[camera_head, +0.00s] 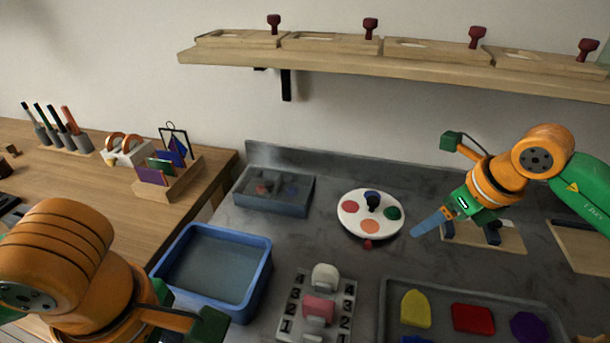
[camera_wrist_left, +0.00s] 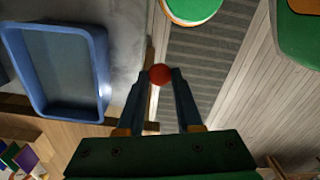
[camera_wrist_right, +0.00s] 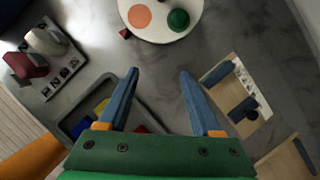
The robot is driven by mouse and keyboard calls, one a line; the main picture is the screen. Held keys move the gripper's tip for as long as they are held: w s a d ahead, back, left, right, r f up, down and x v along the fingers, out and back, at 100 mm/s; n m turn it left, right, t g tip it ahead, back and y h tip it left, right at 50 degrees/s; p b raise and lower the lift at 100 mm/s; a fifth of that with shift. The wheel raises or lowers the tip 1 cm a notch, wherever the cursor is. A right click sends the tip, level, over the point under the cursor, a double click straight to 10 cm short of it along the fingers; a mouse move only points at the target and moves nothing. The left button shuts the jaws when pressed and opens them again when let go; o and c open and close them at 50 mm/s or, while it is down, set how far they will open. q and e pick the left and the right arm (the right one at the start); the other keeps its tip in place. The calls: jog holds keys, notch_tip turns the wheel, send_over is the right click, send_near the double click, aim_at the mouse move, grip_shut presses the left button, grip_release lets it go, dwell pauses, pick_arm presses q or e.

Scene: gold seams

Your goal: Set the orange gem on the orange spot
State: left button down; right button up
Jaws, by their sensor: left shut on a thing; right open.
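The white round plate (camera_head: 355,233) carries the orange spot (camera_head: 370,227), which looks bare, and a red spot (camera_head: 350,206). A green gem (camera_head: 393,213) sits on its right and a blue one (camera_head: 371,195) at its back, near a black knob. My left gripper (camera_wrist_left: 160,78) is shut on a small round red-looking gem (camera_wrist_left: 160,74); I cannot tell whether it is the orange one. In the head view its fingers are hidden at the lower left. My right gripper (camera_wrist_right: 160,75) is open and empty, above the table right of the plate.
A blue bin (camera_head: 262,262) and a grey box (camera_head: 242,203) stand left of the plate. A numbered stand (camera_head: 345,290) and a tray of coloured shapes (camera_head: 384,300) lie in front. A shelf (camera_head: 330,62) hangs above.

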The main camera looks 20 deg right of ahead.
pick_arm(q)
jog(key=r+p, duration=0.1)
jog(key=r, duration=0.1)
jog(key=r+p, duration=0.1)
jog(key=shift+s+a+r+p, duration=0.2)
jog(key=shift+s+a+p, duration=0.05)
jog(key=shift+s+p, duration=0.1)
pick_arm(e)
jog(key=w+a+r, duration=0.1)
jog(key=w+a, duration=0.1)
jog(key=w, duration=0.1)
pick_arm(q)
notch_tip(320, 180, up, 3)
jog(key=p, duration=0.2)
jog(key=shift+w+f+p, duration=0.1)
jog(key=shift+f+p, duration=0.05)
jog(key=shift+p, duration=0.2)
jog(key=shift+r, duration=0.2)
pick_arm(e)
send_over(375, 200)
jog(key=s, duration=0.2)
jog(key=shift+w+d+f, duration=0.1)
jog(key=shift+d+f, duration=0.05)
jog(key=shift+f, duration=0.2)
jog(key=shift+d+x, duration=0.2)
jog(key=shift+x, duration=2.25)
jog(key=shift+a, duration=0.1)
grip_shut()
